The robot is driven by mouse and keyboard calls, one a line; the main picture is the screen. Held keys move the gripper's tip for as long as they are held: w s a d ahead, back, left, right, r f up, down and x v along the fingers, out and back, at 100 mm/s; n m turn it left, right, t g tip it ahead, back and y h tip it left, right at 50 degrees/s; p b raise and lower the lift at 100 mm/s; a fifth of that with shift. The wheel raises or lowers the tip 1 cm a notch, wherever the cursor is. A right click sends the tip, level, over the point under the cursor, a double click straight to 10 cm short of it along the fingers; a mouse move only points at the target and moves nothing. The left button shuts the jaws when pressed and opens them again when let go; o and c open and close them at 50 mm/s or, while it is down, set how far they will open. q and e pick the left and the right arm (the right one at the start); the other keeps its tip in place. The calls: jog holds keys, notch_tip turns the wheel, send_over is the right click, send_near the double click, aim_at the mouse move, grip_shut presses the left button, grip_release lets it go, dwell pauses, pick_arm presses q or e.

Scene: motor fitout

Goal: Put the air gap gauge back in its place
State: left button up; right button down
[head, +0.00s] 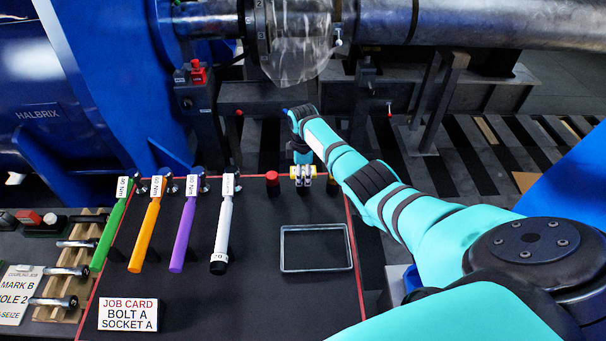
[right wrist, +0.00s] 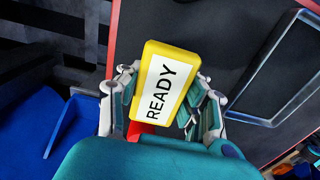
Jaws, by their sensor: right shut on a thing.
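My right gripper (head: 303,174) is at the far edge of the dark mat, above the empty framed tray (head: 283,262) in the head picture. It is shut on a yellow block with a white face reading READY, which I take to be the air gap gauge (right wrist: 168,85). In the right wrist view the fingers (right wrist: 163,105) hold it from both sides. Its lower end is hidden by the gripper, where something red shows. The tray's corner also shows in the right wrist view (right wrist: 265,110). My left gripper is out of view.
Green (head: 110,225), orange (head: 145,235), purple (head: 184,235) and white (head: 223,232) torque wrenches lie left of the tray. A job card (head: 128,314) is at the near left. Blue machinery (head: 120,80) rises behind.

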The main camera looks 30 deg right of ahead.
jog(key=c, duration=0.7)
grip_release()
jog(key=shift+c, duration=0.2)
notch_tip(320, 180, up, 12)
